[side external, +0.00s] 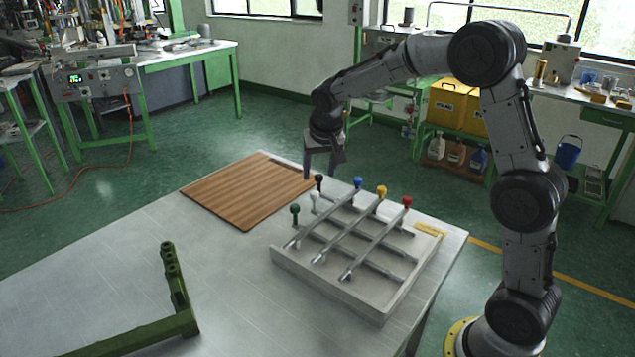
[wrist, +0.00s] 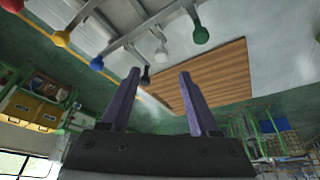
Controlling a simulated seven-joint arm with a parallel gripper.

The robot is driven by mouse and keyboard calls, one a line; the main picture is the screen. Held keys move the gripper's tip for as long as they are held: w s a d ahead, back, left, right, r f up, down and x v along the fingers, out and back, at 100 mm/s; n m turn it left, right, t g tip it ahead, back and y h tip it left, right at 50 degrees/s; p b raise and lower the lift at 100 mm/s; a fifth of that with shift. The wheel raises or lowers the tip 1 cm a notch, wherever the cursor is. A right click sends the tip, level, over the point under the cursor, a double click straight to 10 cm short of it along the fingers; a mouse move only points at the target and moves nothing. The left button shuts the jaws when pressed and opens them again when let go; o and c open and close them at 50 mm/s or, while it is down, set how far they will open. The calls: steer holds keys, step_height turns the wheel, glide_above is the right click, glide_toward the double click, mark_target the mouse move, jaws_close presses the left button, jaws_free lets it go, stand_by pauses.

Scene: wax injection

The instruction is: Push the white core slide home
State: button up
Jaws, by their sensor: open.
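The white core slide's knob (side external: 314,196) stands upright at the far left edge of a grey die block (side external: 330,290), between a green knob (side external: 294,209) and a black knob (side external: 319,178). Its rod runs into a grid of crossed metal rods on the block; how far in it sits is not clear. In the wrist view the white knob (wrist: 161,54) lies beyond my fingertips, apart from them. My gripper (side external: 320,174) is open and points down above the block's far left corner, near the black knob. In the wrist view the black knob (wrist: 146,73) appears between my fingers (wrist: 160,74).
A wooden board (side external: 235,200) lies on the table (side external: 120,250) left of the block. Bare tabletop lies between bracket and block.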

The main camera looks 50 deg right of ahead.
steer(key=shift+v, duration=1.95)
steer(key=s+a+r+n+t, duration=0.1)
steer(key=s+a+r+t, duration=0.3)
steer(key=s+r, duration=0.8)
steer(key=s+a+f+n+g+y, duration=0.1)
steer(key=s+a+f+n, duration=0.2)
steer(key=s, duration=0.6)
steer(key=s+a+f+n+y, duration=0.1)
steer(key=s+a+f+n, duration=0.2)
steer(key=s+f, duration=0.4)
steer(key=shift+s+a+n+g+y, duration=0.25)
steer(key=shift+s+n+g+y, duration=0.15)
steer(key=shift+s, duration=0.75)
